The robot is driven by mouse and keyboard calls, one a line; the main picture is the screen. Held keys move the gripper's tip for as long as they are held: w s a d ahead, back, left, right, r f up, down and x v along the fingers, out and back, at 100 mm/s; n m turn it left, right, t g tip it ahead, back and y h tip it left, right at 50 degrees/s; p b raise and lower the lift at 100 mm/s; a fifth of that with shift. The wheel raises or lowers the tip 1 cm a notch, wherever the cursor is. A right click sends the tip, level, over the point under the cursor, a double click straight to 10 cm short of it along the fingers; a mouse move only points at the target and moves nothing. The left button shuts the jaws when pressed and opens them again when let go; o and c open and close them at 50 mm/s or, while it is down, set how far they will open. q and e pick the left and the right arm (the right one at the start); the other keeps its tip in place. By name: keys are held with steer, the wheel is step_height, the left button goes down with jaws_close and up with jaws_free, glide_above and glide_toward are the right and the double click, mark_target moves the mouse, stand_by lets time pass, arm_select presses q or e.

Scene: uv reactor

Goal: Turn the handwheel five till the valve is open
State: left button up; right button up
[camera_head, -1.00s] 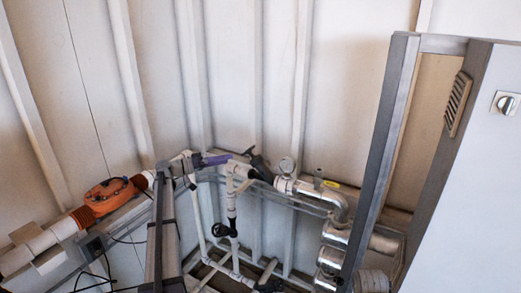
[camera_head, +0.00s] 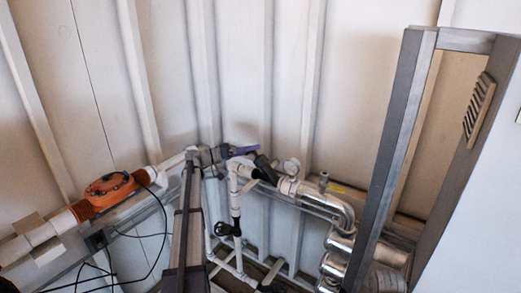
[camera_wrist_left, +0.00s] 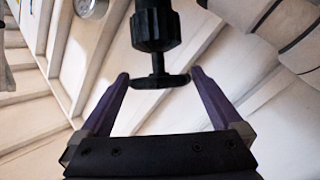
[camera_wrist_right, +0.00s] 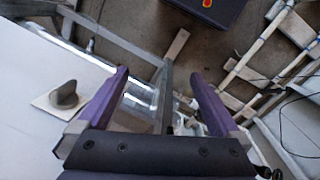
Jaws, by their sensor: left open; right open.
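In the left wrist view a black handwheel (camera_wrist_left: 160,81), seen nearly edge-on, hangs on a thick black valve stem (camera_wrist_left: 156,28). It sits between the tips of my open left gripper (camera_wrist_left: 159,76), with a finger on each side and no clear grip. In the head view the left gripper (camera_head: 243,151) shows a purple finger beside a black angled valve (camera_head: 266,170). Which numbered wheel this is cannot be read. My right gripper (camera_wrist_right: 160,75) is open and empty in the right wrist view, away from the pipes.
A second black handwheel (camera_head: 227,229) is lower on the white pipes. A pressure gauge (camera_head: 291,167) and silver pipe (camera_head: 335,205) are right of the valve. A grey frame (camera_head: 395,150) stands at right. An orange unit (camera_head: 110,190) is at left. A panel knob (camera_wrist_right: 65,94) is near the right gripper.

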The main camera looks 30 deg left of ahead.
arm_select(q)
steer(key=shift+x, duration=2)
